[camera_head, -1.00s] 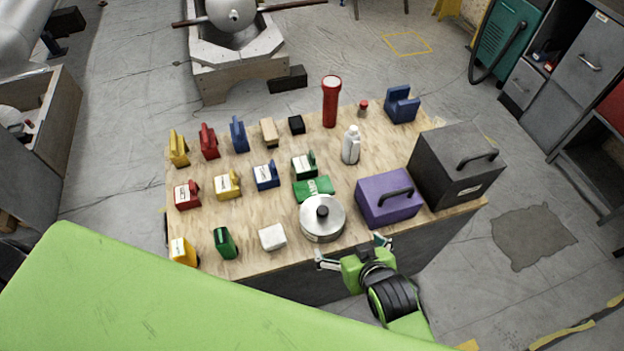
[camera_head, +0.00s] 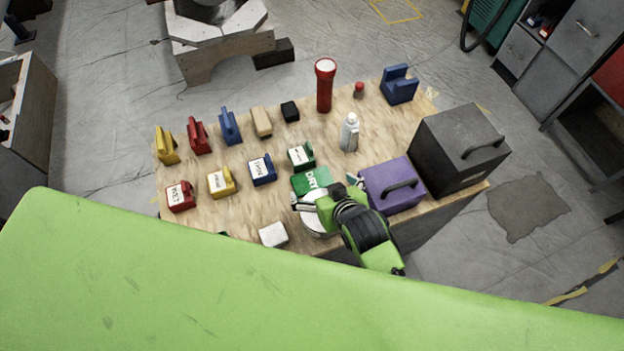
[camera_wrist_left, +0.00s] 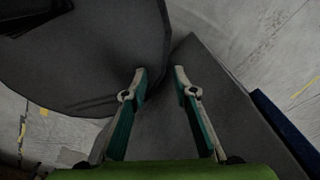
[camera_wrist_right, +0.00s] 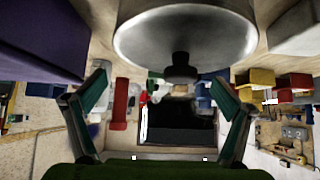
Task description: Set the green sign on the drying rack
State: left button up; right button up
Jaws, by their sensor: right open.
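The green sign (camera_head: 309,180), with white lettering that reads "DRY", lies on the wooden tabletop (camera_head: 225,212). It is partly covered by my right gripper (camera_head: 325,192) and the round metal pot (camera_head: 312,222). My right gripper is open and empty, over the pot. In the right wrist view its fingers (camera_wrist_right: 160,95) are spread, with the pot (camera_wrist_right: 185,38) and its dark knob ahead. A green block with a white label (camera_head: 301,157) stands just behind the sign. I cannot tell which thing is the drying rack. My left gripper (camera_wrist_left: 160,74) is open and empty, away from the table.
A purple box (camera_head: 393,187) and a dark grey box (camera_head: 455,150) stand right of the pot. A white bottle (camera_head: 349,133) and red flashlight (camera_head: 325,86) stand behind. Labelled red (camera_head: 180,196), yellow (camera_head: 221,183) and blue (camera_head: 262,170) blocks stand left. Bare wood lies front left.

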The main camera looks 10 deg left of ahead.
aim_at(313, 181)
jog(key=shift+w+a+f, duration=0.2)
jog(key=shift+w+f, duration=0.05)
jog(key=shift+w+a+f, duration=0.1)
jog(key=shift+w+f, duration=0.05)
jog(key=shift+f, duration=0.05)
jog(key=shift+w+a+f, duration=0.15)
jog(key=shift+f, duration=0.15)
jog(key=x, duration=0.3)
jog(key=shift+a+f, duration=0.1)
jog(key=shift+a, duration=0.05)
jog(key=shift+w+a+f, duration=0.2)
jog(key=shift+f, duration=0.15)
pick_arm(q)
jog(key=shift+w+a+r, duration=0.15)
jog(key=shift+w+a, duration=0.1)
jog(key=shift+w, duration=0.25)
jog(key=shift+w+a+r, duration=0.1)
jog(key=shift+w+a, duration=0.15)
jog(key=shift+w, duration=0.2)
pick_arm(e)
jog(key=shift+c, duration=0.4)
jog(key=c, duration=1.1)
